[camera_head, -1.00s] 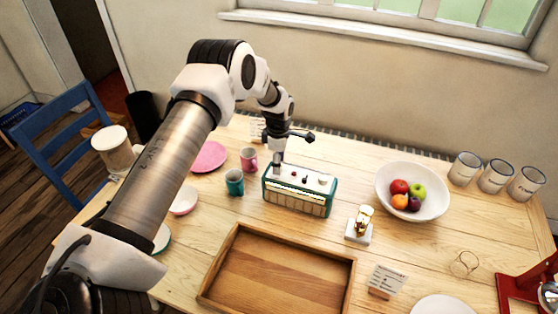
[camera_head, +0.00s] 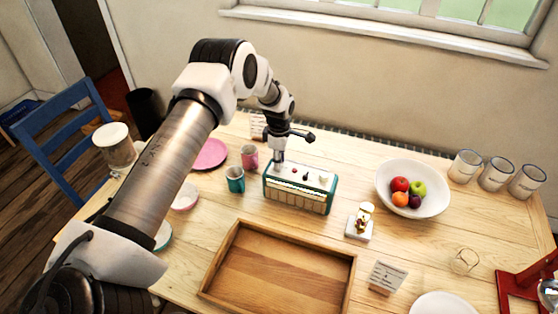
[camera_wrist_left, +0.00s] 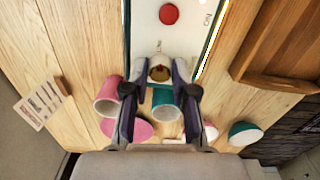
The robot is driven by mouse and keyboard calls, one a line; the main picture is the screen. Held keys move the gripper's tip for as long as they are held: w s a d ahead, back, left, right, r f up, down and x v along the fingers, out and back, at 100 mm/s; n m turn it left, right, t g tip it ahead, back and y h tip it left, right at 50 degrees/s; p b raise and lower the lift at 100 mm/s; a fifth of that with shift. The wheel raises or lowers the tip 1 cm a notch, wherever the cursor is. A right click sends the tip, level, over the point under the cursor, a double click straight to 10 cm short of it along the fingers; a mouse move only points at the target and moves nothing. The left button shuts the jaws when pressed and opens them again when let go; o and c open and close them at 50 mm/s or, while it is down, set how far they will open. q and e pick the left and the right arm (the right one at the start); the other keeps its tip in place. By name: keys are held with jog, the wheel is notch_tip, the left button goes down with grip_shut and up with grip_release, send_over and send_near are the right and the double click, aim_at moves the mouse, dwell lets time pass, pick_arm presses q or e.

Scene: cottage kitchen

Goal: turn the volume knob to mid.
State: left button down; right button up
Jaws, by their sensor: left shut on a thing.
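A teal radio (camera_head: 296,200) with a cream front and white top stands on the wooden table. My left gripper (camera_head: 279,161) points straight down at the left end of the radio's top. In the left wrist view the fingers (camera_wrist_left: 160,75) are shut on a pale knob with a brownish centre (camera_wrist_left: 160,73), which I take for the volume knob. The fingers hide its sides, and I cannot read its setting. A red button (camera_wrist_left: 169,14) is beside it on the radio's top. My right gripper does not show.
A pink mug (camera_head: 249,157) and a teal mug (camera_head: 235,180) stand close left of the radio. A wooden tray (camera_head: 277,224) lies in front. A fruit bowl (camera_head: 440,175) and a small white stand with a gold piece (camera_head: 358,231) are to the right.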

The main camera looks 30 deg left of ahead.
pick_arm(q)
jog(key=m, duration=0.1)
jog(key=m+b, duration=0.1)
jog(key=m, duration=0.1)
jog(key=shift+s+f+m, duration=0.1)
jog(key=shift+f+m, duration=0.15)
jog(key=shift+m, duration=0.15)
jog(key=m+b, duration=0.1)
jog(key=m, duration=0.2)
jog(key=shift+m+b, duration=0.3)
jog(key=shift+b, duration=0.05)
jog(key=m+b, duration=0.1)
jog(key=m, duration=0.3)
jog(key=shift+s+m+b, duration=0.1)
jog(key=shift+m+b, duration=0.3)
jog(key=shift+m, duration=1.4)
jog(key=c, duration=1.1)
grip_release()
jog(key=shift+o, duration=1)
jog(key=shift+w, duration=0.2)
